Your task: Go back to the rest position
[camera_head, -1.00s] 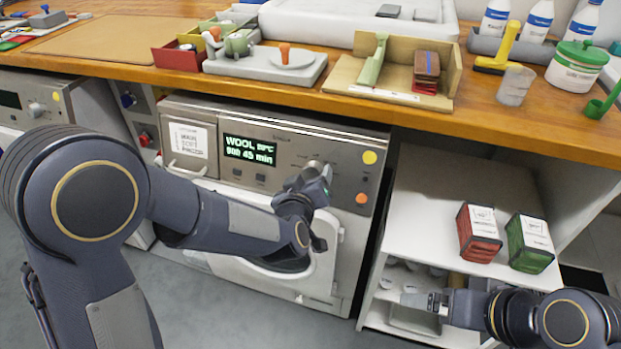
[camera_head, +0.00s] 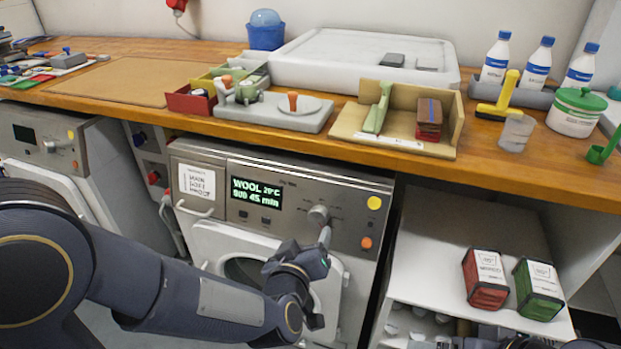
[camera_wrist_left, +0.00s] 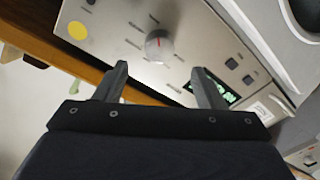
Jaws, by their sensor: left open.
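My left gripper (camera_head: 324,243) is open and empty in front of the middle washing machine (camera_head: 290,178). Its jaws point up toward the grey dial (camera_head: 318,214) on the panel. In the left wrist view the two fingers (camera_wrist_left: 161,74) stand apart, and the dial (camera_wrist_left: 158,45) with its red mark lies beyond the tips, not gripped.
The wooden counter (camera_head: 480,165) runs above the machines, with a beige caddy (camera_head: 346,122), bottles (camera_head: 540,62) and a yellow-handled tool (camera_head: 504,98). A red box (camera_head: 484,279) and a green box (camera_head: 538,290) stand on the white shelf (camera_head: 430,255) at right. The machine door is below my left gripper.

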